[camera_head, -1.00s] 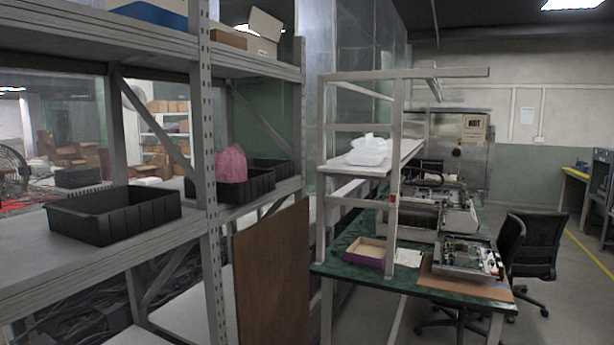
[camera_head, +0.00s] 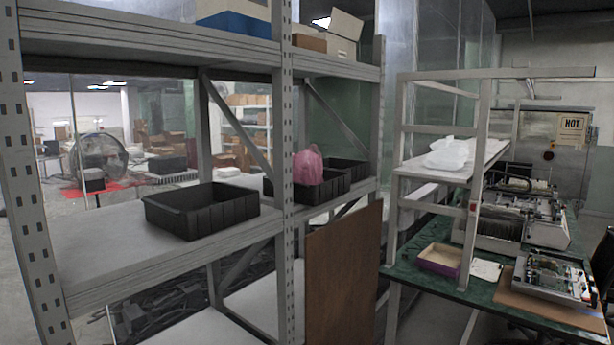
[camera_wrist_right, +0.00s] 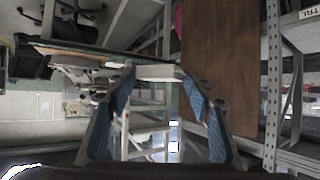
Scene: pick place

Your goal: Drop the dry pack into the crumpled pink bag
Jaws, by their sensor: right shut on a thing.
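The crumpled pink bag (camera_head: 308,166) stands upright in a black bin (camera_head: 318,191) on the middle shelf, behind the rack's front post. In the right wrist view my right gripper (camera_wrist_right: 155,72) has its two blue-padded fingers shut on a small pale, thin thing (camera_wrist_right: 156,72), which I take to be the dry pack. It is seen edge-on, so its face is hidden. Neither gripper shows in the head view, and my left gripper is in no view. The right gripper is apart from the bag.
An empty black bin (camera_head: 202,210) stands left of the post on the same grey shelf (camera_head: 100,245). Metal posts and a brown board (camera_head: 342,270) bound the rack. A green workbench (camera_head: 440,285) with equipment and a small tray (camera_head: 440,260) stands to the right.

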